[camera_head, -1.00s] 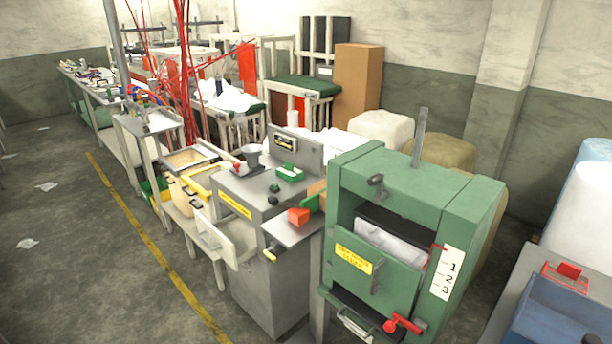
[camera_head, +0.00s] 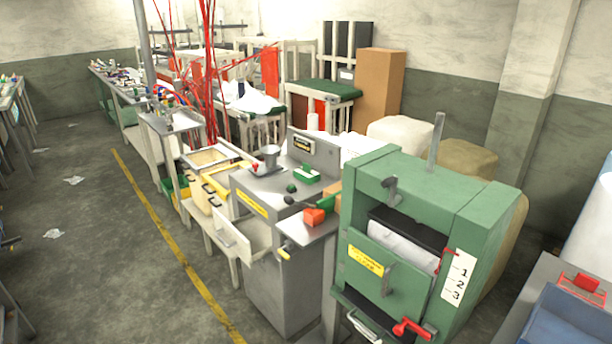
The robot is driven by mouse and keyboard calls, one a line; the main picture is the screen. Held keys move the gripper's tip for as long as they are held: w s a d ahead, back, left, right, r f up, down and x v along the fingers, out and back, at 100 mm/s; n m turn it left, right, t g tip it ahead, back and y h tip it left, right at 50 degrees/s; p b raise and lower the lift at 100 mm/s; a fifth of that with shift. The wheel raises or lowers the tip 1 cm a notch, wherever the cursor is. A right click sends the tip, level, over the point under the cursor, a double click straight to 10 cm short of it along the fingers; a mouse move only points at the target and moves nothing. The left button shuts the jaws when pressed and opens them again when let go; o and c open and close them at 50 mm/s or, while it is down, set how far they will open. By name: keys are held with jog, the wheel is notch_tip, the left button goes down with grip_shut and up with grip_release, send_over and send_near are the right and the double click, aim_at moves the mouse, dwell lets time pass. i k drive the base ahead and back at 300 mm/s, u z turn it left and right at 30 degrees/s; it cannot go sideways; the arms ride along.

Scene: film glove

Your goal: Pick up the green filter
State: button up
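My gripper is not in view. Several small green things lie around the grey cabinet, and I cannot tell which one is the filter. A green box with a white top (camera_head: 307,174) sits on the cabinet's top. Small dark green lumps (camera_head: 291,188) lie nearer its front edge. A green flat piece (camera_head: 327,202) stands beside an orange-red block (camera_head: 314,216) on the small side shelf, partly hidden by the green machine.
The large green machine (camera_head: 398,180) with a red handle (camera_head: 412,328) stands at the front right. The grey cabinet (camera_head: 275,285) has a white tray (camera_head: 230,236) jutting toward the aisle. The floor left of the yellow line (camera_head: 165,235) is mostly clear, with paper scraps.

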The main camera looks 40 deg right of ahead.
aim_at(305, 173)
jog(key=u, duration=0.05)
jog(key=i, duration=0.9)
jog(key=z, duration=0.05)
